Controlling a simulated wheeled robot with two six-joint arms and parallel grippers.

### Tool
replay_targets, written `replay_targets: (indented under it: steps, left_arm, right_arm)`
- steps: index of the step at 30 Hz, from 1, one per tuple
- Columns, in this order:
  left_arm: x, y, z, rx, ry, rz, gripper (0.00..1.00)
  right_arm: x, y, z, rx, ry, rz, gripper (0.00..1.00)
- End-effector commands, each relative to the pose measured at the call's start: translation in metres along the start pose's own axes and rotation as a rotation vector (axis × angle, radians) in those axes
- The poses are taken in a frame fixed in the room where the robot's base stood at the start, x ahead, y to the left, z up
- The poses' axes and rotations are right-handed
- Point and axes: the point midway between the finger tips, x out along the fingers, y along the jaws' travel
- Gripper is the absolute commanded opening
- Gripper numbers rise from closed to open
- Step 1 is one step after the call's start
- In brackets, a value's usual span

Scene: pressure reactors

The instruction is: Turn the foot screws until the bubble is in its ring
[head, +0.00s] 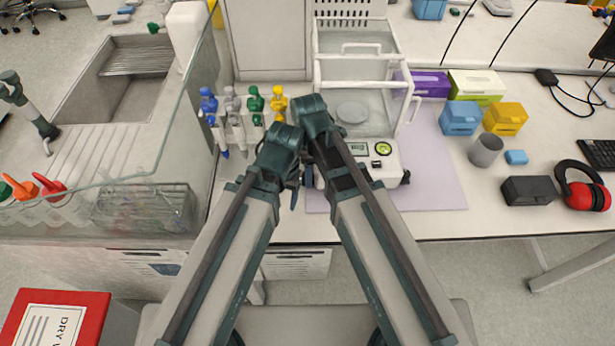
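The analytical balance stands on the bench with its glass draft shield (352,75) and round pan (352,112). On its white base front are a small display (357,149) and a yellow-green bubble level (383,148). The bubble is too small to place against its ring. A dark foot screw (405,177) shows at the base's right front corner. The left front corner is largely hidden by my arms. My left gripper (294,190) points down beside that corner; contact cannot be told. My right gripper (317,118) is close by, its fingertips hidden behind its wrist.
Pipettes on a stand (240,110) are close left of my wrists. A glass screen (180,110) and sink (120,80) lie farther left. Boxes (460,118), a grey cup (486,150) and red ear defenders (585,190) are right. The purple mat (435,180) is clear right of the balance.

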Motion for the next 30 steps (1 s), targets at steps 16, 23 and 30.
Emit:
replay_targets:
  steps: [16,23,30]
  left_arm:
    - [0.0034,0.0003,-0.0002,0.000,0.000,0.000,0.68]
    - [0.0034,0.0004,-0.0002,0.000,0.000,0.000,0.68]
    - [0.0034,0.0004,-0.0002,0.000,0.000,0.000,0.68]
  right_arm:
    - [0.0034,0.0000,0.0000,0.000,0.000,0.000,0.28]
    - [0.0034,0.0000,0.0000,0.000,0.000,0.000,0.00]
    - [0.0035,0.0000,0.0000,0.101,0.000,0.000,0.00]
